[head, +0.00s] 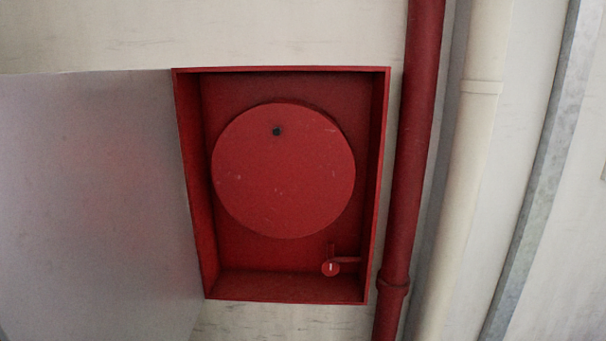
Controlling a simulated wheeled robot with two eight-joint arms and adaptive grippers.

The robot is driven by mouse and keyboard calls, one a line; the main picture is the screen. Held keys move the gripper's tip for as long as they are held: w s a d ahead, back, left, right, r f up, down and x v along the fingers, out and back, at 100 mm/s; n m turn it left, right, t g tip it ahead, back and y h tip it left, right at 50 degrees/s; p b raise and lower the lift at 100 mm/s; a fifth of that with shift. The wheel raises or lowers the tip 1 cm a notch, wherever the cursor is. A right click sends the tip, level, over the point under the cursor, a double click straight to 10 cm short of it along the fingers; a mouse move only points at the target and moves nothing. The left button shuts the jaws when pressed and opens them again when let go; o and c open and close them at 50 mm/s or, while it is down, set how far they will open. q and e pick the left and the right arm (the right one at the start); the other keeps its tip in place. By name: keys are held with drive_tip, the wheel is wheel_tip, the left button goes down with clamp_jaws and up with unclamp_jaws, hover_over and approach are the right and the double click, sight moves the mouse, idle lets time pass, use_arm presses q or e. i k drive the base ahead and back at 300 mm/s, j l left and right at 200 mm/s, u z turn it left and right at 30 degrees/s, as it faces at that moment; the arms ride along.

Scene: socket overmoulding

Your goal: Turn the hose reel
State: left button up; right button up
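The hose reel (283,185) is a large round red disc inside an open red wall cabinet (190,170). A small dark knob or hole (277,132) sits near the top of the disc, slightly left of its middle. No hose shows; the disc's back is hidden. Neither of my grippers is in the head view.
A plain grey panel (90,200), possibly the cabinet's open door, fills the left side. A red vertical pipe (413,150) runs close along the cabinet's right, with a cream pipe (468,160) and a grey metal strip (540,170) beyond. The space before the reel looks clear.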

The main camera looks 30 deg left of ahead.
sight(282, 168)
drive_tip(key=u, duration=1.15)
